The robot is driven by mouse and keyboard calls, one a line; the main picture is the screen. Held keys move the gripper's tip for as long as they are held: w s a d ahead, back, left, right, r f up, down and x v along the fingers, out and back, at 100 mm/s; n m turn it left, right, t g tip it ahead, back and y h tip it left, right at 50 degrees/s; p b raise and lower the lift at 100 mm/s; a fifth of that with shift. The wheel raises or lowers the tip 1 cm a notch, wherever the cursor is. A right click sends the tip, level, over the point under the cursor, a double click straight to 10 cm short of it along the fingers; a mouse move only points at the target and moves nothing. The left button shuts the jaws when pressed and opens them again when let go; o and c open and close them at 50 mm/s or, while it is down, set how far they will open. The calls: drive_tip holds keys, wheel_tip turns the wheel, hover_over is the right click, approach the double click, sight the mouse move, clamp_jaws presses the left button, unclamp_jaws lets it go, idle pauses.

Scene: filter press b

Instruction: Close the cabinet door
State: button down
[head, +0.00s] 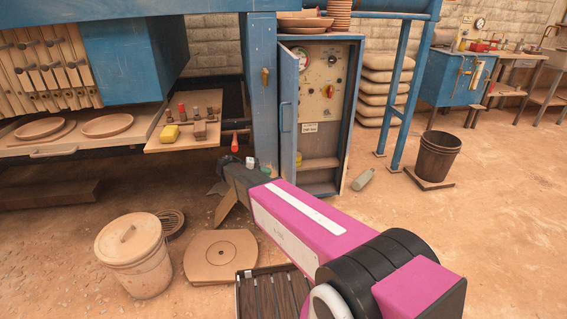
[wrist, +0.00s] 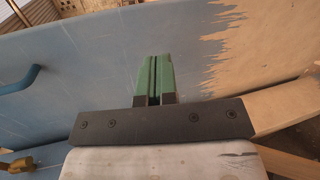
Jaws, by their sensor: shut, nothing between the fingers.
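The blue cabinet (head: 354,120) stands open right of centre in the head view, with a beige control panel and shelves inside. Its narrow blue door (head: 289,95) stands swung out at the left side of the opening, seen nearly edge-on. A blue handle (head: 286,117) shows on the door; a blue handle (wrist: 22,79) is also at the left of the wrist view. My gripper (head: 247,162) is low, left of the door's lower part. In the wrist view its green fingers (wrist: 155,68) are together and empty, in front of a worn blue panel (wrist: 90,75). I cannot tell whether they touch it.
A blue post (head: 263,90) stands left of the door. A drawer tray (head: 185,140) with tools juts out at left. A lidded bucket (head: 133,250) and round plate (head: 220,257) are on the floor. A bottle (head: 363,180) lies right of the cabinet, before open floor.

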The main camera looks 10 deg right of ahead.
drive_tip(key=w+a+r+m+h, duration=0.1)
drive_tip(key=w+a+r+h, duration=0.2)
drive_tip(key=a, duration=0.2)
approach(290, 160)
drive_tip(key=shift+t, duration=0.3)
drive_tip(key=d, duration=0.7)
drive_tip(key=shift+w+d+f, duration=0.15)
drive_tip(key=shift+w+d, duration=0.15)
